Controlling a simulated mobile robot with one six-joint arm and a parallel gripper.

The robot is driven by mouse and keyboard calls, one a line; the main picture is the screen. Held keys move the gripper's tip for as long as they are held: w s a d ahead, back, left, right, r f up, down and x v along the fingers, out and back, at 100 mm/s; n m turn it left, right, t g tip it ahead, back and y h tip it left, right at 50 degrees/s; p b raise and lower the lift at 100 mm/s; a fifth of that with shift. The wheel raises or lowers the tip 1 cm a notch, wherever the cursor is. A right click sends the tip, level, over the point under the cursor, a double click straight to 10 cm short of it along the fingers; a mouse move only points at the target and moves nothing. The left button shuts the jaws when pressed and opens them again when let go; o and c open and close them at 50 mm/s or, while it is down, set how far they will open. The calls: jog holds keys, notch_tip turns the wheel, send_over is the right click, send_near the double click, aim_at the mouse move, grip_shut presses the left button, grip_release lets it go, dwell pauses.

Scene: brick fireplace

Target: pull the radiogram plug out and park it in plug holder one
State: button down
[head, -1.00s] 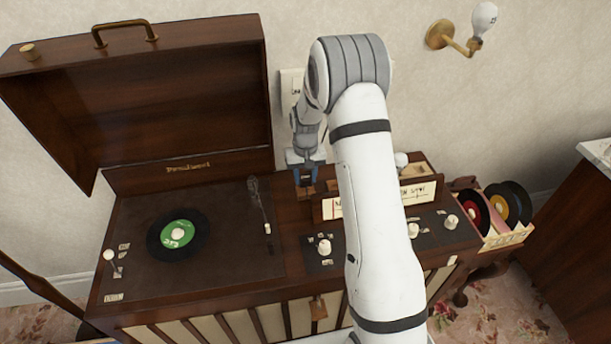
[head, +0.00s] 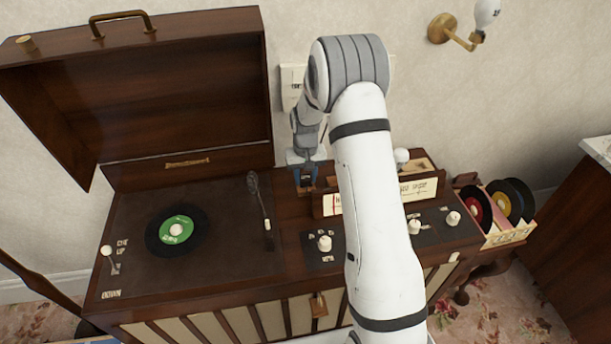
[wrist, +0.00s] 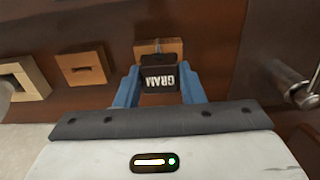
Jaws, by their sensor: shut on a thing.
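The dark plug marked GRAM (wrist: 158,74) is between the blue fingers of my gripper (wrist: 158,92) in the wrist view, and the jaws are shut on it. It is up against a small wooden block (wrist: 158,48); I cannot tell how far it is seated. Two more wooden blocks (wrist: 82,68) (wrist: 28,78) stand to the left in the wrist view. In the head view my gripper (head: 306,178) is low over the radiogram's top, behind the knob panel, and the plug is mostly hidden there. A pale wall plate (head: 290,84) is partly hidden behind my arm.
The turntable with a green-labelled record (head: 177,230) and tone arm (head: 259,200) lies to the left, under the raised lid (head: 150,95). A labelled panel (head: 418,189), white knobs (head: 325,243) and a record rack (head: 508,236) are to the right. A wall lamp (head: 442,28) is at upper right.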

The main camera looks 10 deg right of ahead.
jog(key=shift+f, duration=0.5)
jog(key=c, duration=0.9)
grip_release()
jog(key=shift+o, duration=0.2)
notch_tip(320, 180, up, 8)
jog(key=shift+f+b, duration=0.1)
jog(key=shift+b, duration=0.2)
jog(key=s+r+t+p, duration=0.1)
jog(key=s+r+p, duration=0.1)
jog(key=s+r, duration=1.45)
jog(key=s, duration=0.7)
jog(key=s+r+t, duration=0.1)
jog(key=s+r, duration=0.1)
jog(key=s, duration=0.6)
jog(key=shift+r+t+p, duration=0.25)
jog(key=shift+t+p, duration=0.05)
jog(key=shift+p, duration=0.1)
